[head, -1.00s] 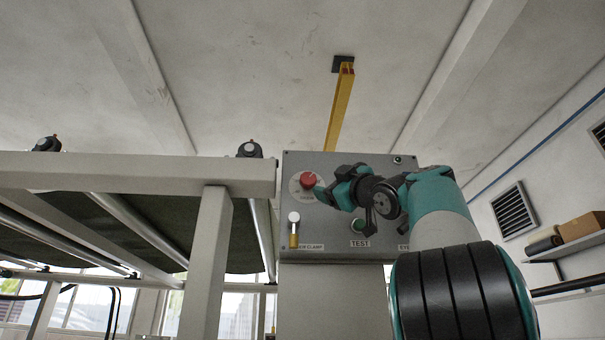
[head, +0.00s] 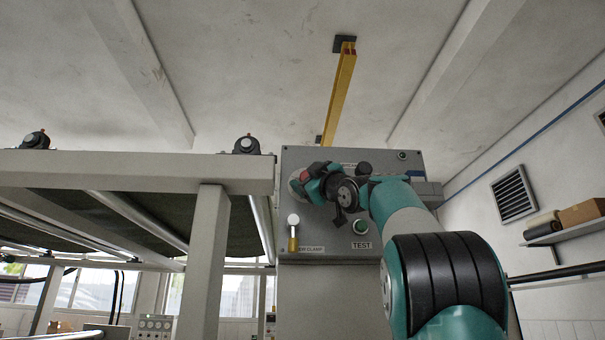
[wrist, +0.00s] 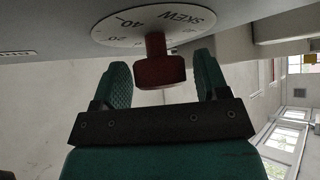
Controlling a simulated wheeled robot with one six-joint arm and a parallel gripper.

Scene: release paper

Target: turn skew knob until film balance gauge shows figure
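The red skew knob (wrist: 158,70) stands out from a pale round dial plate (wrist: 125,27) printed SKEW, with 20 and 40 readable. My gripper (wrist: 163,78) is open, with one green finger on each side of the knob and visible gaps between. In the head view the knob (head: 304,174) is at the upper left of the grey control panel (head: 330,232), partly hidden by my gripper (head: 314,184). I cannot make out a film balance gauge or its reading in either view.
A black round part (head: 363,168) is at the upper right. A pale frame with rollers (head: 130,172) stands close on the left.

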